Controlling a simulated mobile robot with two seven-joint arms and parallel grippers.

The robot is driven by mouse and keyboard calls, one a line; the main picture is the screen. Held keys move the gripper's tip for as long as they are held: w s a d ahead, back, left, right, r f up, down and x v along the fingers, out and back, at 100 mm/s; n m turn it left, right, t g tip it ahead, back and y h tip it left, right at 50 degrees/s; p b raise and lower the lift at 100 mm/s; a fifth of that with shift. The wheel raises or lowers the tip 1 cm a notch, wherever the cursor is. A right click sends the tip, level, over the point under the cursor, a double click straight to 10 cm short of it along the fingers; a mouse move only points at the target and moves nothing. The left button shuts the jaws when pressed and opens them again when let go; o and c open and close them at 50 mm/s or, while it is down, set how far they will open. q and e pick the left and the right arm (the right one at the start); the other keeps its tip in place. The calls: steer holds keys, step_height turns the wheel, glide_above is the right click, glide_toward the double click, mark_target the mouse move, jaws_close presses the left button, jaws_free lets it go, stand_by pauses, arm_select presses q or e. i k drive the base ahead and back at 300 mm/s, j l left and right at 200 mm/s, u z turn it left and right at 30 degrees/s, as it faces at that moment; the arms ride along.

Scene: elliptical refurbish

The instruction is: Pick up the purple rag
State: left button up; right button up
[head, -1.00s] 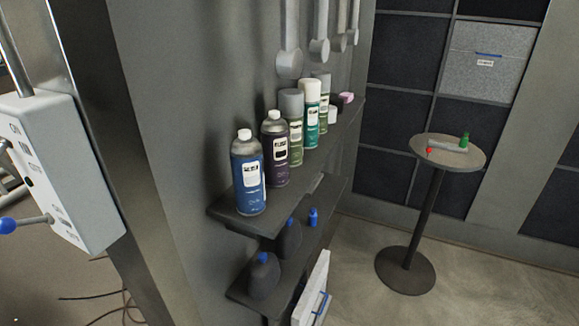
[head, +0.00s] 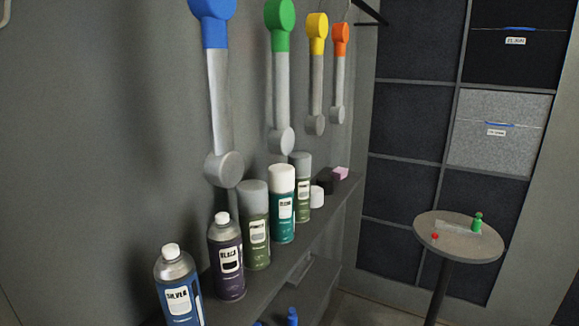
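A small pink-purple folded item (head: 341,173), perhaps the purple rag, lies at the far end of the upper wall shelf (head: 318,225) in the head view. It is small in the picture, so I cannot be sure that it is cloth. A dark block (head: 325,184) and a white-capped item (head: 317,196) sit just in front of it. Neither of my grippers is in view.
Several spray cans and bottles, including a teal can (head: 282,204) and a silver-labelled blue bottle (head: 178,287), line the shelf nearer me. Tools with coloured ends (head: 280,75) hang above. A round table (head: 459,243) stands at the right, with floor between.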

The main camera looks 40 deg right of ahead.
mark_target(339, 172)
steer(key=l+u, duration=0.15)
steer(key=l, duration=0.6)
steer(key=l+u, duration=0.2)
steer(key=l, duration=0.55)
steer(key=k+l+u, duration=0.15)
steer(key=l, duration=0.6)
